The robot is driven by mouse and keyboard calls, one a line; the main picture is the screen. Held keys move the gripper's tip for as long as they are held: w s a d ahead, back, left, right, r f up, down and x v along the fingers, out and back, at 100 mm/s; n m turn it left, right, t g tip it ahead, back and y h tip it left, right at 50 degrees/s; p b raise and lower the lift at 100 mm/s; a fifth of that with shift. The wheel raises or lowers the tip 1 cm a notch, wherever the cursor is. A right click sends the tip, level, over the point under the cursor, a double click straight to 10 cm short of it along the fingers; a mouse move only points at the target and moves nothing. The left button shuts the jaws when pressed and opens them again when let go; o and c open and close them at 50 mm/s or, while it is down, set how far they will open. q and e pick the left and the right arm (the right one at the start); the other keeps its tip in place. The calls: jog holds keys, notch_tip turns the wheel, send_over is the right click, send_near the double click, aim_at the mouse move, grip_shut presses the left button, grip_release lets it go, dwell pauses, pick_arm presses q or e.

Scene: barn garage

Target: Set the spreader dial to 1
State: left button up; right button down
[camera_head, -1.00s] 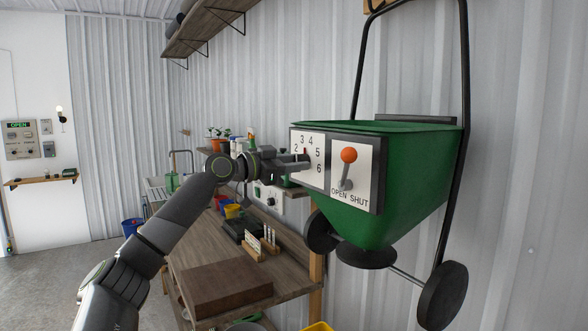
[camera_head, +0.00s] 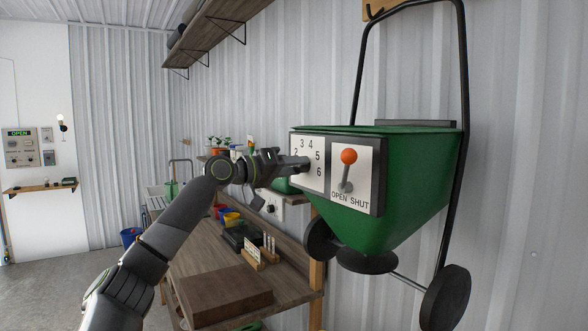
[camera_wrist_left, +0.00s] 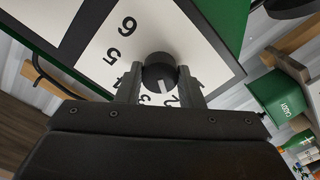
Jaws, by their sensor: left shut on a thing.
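The green spreader (camera_head: 405,200) hangs at the right, with a white number plate (camera_head: 315,176) on its front. My left gripper (camera_head: 303,163) is at this plate, its fingers shut on the black dial knob (camera_wrist_left: 159,72). In the left wrist view the knob sits between the two fingertips (camera_wrist_left: 160,84). The 5 and 6 show clear of the gripper; the 1 is not visible. A lever with an orange ball (camera_head: 349,156) stands on the plate marked OPEN and SHUT. My right gripper is out of view.
A wooden workbench (camera_head: 190,255) with a brown block (camera_head: 222,293) and small items stands below my left arm. A shelf (camera_head: 215,28) is high on the wall. A green box (camera_wrist_left: 277,98) shows beside the spreader in the left wrist view.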

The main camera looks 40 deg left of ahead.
pick_arm(q)
jog(key=shift+n, duration=4.1)
jog(key=o, duration=1)
jog(key=shift+a, duration=0.1)
